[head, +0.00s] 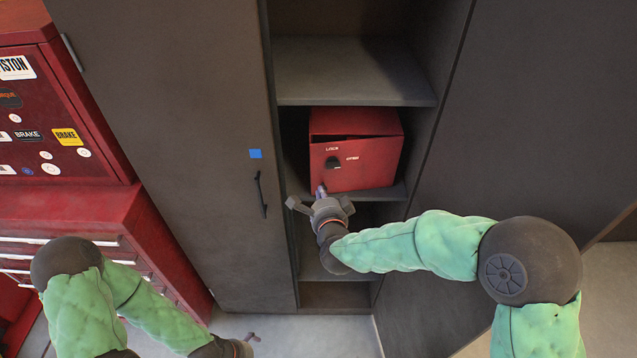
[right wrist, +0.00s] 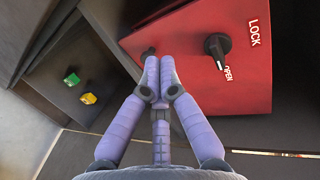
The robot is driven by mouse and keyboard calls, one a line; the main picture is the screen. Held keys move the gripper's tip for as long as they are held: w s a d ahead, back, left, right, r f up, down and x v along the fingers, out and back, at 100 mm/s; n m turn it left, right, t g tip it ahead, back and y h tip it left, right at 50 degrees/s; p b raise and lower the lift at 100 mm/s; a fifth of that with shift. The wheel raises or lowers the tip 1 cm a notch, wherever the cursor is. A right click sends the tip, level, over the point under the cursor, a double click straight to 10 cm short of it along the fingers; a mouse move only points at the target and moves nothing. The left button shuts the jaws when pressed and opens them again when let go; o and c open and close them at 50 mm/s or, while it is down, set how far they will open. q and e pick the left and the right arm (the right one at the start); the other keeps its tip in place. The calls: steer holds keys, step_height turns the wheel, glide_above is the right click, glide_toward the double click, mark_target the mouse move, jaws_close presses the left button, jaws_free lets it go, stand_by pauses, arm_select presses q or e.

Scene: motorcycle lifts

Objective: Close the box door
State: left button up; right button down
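The red box (head: 368,122) stands on a cabinet shelf. Its red door (head: 362,170) is slightly ajar, with a dark gap along the top. A black knob (head: 333,162) sits on the door near the LOCK and OPEN labels. The right wrist view also shows the door (right wrist: 185,25) and the knob (right wrist: 217,48). My right gripper (head: 319,190) is at the door's lower left corner. In the right wrist view its purple fingertips (right wrist: 160,88) are together in front of the door; contact is unclear. My left gripper (head: 250,340) is low, far from the box, its fingers hard to make out.
The shelf above (head: 350,75) is empty. A grey cabinet door (head: 180,130) with a black handle stands left of the shelves. A red tool chest (head: 75,215) is at the far left. Small green (right wrist: 71,78) and yellow (right wrist: 88,98) items show left in the right wrist view.

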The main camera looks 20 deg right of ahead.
mark_target(316, 172)
steer(key=shift+w+d+f, duration=0.1)
steer(key=shift+w+d, duration=0.1)
steer(key=shift+w, duration=1.2)
steer(key=shift+w+d+f, duration=0.1)
steer(key=shift+w+d, duration=0.05)
steer(key=shift+w, duration=1.2)
steer(key=w+b, duration=0.2)
steer(key=w, duration=0.2)
steer(key=shift+w+d+f+b, duration=0.1)
steer(key=shift+w+b, duration=0.1)
steer(key=shift+b, duration=0.2)
steer(key=shift+r, duration=0.2)
